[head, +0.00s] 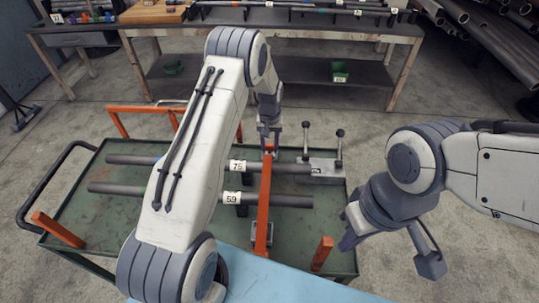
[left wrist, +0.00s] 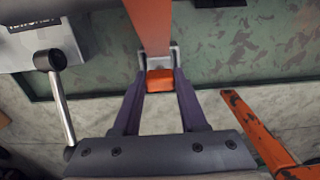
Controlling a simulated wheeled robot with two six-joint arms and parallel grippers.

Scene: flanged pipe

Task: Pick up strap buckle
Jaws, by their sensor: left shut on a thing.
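My left gripper (head: 269,146) is at the strap's far end. In the left wrist view my left gripper (left wrist: 160,88) has its fingers on both sides of the orange strap buckle (left wrist: 160,80), shut on it. The strap (left wrist: 150,25) leads away from the buckle in that view. My right gripper (head: 348,235) hangs over the cart's right edge, away from the strap; its jaw gap is not clear.
The pipes lie over a green cart (head: 110,215) with orange posts (head: 58,229) and (head: 322,253). A grey clamp block with upright levers (head: 322,165) stands at the pipes' right end. A workbench (head: 290,72) stands behind. A light blue surface (head: 270,280) is in front.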

